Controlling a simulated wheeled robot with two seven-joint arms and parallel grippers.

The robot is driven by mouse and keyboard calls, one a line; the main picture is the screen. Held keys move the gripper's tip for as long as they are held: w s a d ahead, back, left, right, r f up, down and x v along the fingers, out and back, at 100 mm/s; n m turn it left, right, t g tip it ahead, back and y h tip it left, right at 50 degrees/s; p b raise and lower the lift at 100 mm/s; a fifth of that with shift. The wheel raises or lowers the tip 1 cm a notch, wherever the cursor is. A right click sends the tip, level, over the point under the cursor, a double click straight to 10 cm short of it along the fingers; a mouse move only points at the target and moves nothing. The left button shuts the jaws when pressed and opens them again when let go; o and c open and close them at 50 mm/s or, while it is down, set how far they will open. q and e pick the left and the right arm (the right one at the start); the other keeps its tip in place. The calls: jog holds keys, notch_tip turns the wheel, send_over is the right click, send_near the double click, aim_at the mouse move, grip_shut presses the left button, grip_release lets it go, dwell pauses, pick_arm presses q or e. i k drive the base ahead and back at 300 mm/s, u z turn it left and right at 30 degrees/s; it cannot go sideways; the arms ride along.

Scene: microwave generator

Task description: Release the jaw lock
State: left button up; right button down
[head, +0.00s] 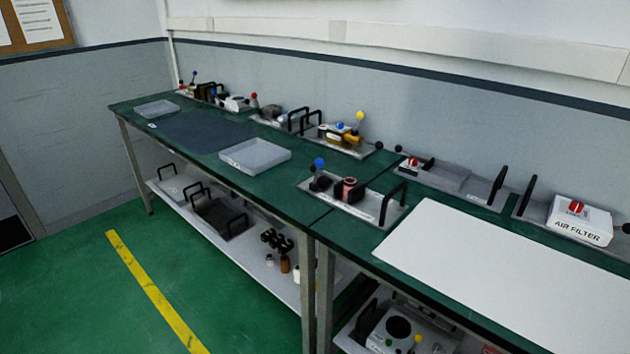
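Neither of my grippers is in view. Several fixtures with knobbed levers stand on the green bench (310,172), and I cannot tell which one carries the jaw lock. The nearest is a grey plate (370,209) with a blue-knobbed lever (319,163), a pink cylindrical part (350,190) in a dark holder and a black handle. Behind it, another plate (357,151) bears a yellow-knobbed lever (360,116) and a yellow block with a blue top. A red-knobbed lever (254,97) stands farther left. Jaw details are too small to read.
A grey tray (255,155) and a dark mat (203,131) lie on the bench. A white board (510,265) covers the right front. A white air filter box (579,222) stands at the back right. A lower shelf (230,252) holds plates and bottles. The green floor is open at left.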

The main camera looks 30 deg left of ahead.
aim_at(319, 163)
jog(key=u, duration=1)
